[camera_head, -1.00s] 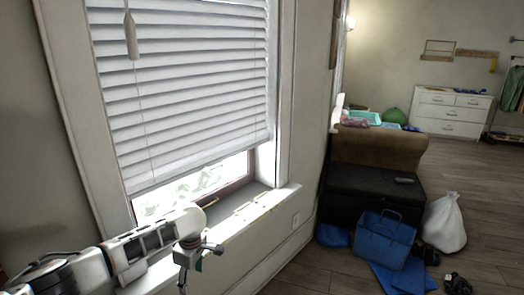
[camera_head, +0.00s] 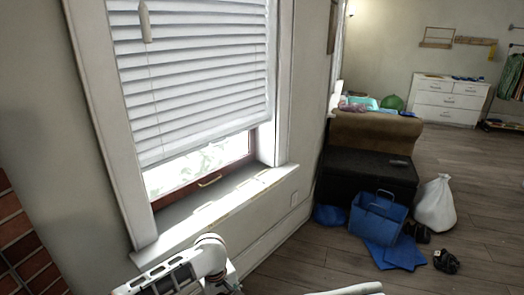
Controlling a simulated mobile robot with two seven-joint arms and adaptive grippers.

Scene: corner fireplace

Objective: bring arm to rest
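My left arm (camera_head: 165,278) comes in from the bottom left, below the window sill. Its white rounded joint (camera_head: 210,244) is near the sill's front edge, and the arm bends down from there out of the picture. The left gripper is below the bottom edge and does not show. A pale rounded part at the bottom edge, right of centre, may be my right arm; the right gripper does not show.
A window with a white blind (camera_head: 195,75) has a sill (camera_head: 215,208) beneath it. A dark chest (camera_head: 365,172), a blue bag (camera_head: 378,218), a white sack (camera_head: 436,205) and dark shoes (camera_head: 446,262) stand right. A brick surface (camera_head: 22,240) is at left. Wood floor is open at far right.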

